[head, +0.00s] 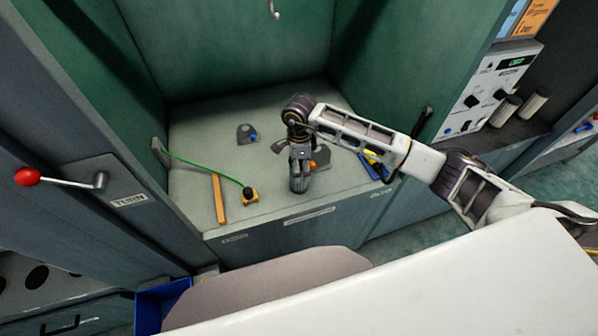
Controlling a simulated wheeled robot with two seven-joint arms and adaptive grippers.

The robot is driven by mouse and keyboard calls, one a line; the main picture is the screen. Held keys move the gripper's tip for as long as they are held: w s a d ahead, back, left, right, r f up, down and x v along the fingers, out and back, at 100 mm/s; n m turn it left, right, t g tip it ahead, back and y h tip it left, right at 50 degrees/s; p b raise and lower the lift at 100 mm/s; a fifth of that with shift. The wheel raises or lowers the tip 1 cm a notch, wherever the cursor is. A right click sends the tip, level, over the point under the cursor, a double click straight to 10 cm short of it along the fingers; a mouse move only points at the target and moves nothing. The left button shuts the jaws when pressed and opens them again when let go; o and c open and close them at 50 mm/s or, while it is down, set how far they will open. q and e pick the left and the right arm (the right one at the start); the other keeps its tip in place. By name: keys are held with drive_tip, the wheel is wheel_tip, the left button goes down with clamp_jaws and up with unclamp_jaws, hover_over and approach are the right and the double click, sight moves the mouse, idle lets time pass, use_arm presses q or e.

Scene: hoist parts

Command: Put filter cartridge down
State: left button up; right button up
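My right arm reaches in from the right, and my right gripper (300,160) points down over the front middle of the bench surface in the green bay. It appears shut on a short, dark grey-green ribbed cylinder, the filter cartridge (299,183). The cartridge is roughly upright below the fingers. I cannot tell whether its lower end touches the surface. The fingers are small and partly hidden by the wrist. Two pale cylinders (505,110) stand on the ledge at the right. My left gripper is not in view.
The bench surface (265,185) holds a grey plate with a blue knob (246,134), a wooden bar (218,199), a yellow block with a green cable (250,194), an orange-marked part (318,160) and blue-yellow tools (374,165). A red-knobbed lever (28,177) sticks out left.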

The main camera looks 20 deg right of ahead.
drive_tip(key=shift+f, duration=0.95)
drive_tip(key=c, duration=1.2)
drive_tip(key=shift+r, duration=0.2)
drive_tip(key=shift+c, duration=0.2)
wheel_tip(320, 180, up, 8)
drive_tip(key=shift+f+b, duration=0.1)
drive_tip(key=shift+b, duration=0.8)
drive_tip(key=shift+r, duration=0.95)
